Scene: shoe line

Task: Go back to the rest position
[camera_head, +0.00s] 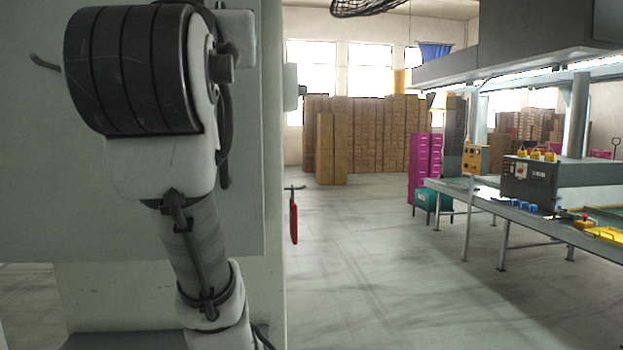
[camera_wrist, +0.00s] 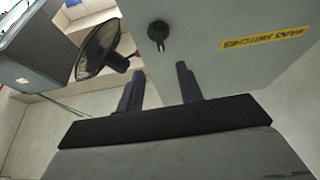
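My arm fills the left of the head view, folded upward in front of a large pale grey cabinet (camera_head: 270,150). My gripper does not show in the head view. In the wrist view, the two dark fingers of my gripper (camera_wrist: 159,72) stand apart with nothing between them. Beyond the fingers is a grey panel with a black rotary knob (camera_wrist: 158,33) and a yellow label (camera_wrist: 262,40). I cannot tell how far the fingers are from the panel.
A long workbench (camera_head: 480,200) with a dark control box (camera_head: 530,183) stands at right. Magenta crates (camera_head: 425,160) and stacked brown boxes (camera_head: 365,135) stand farther back. A red object (camera_head: 294,222) hangs at the cabinet's edge. The middle floor is clear. A black fan (camera_wrist: 98,50) shows in the wrist view.

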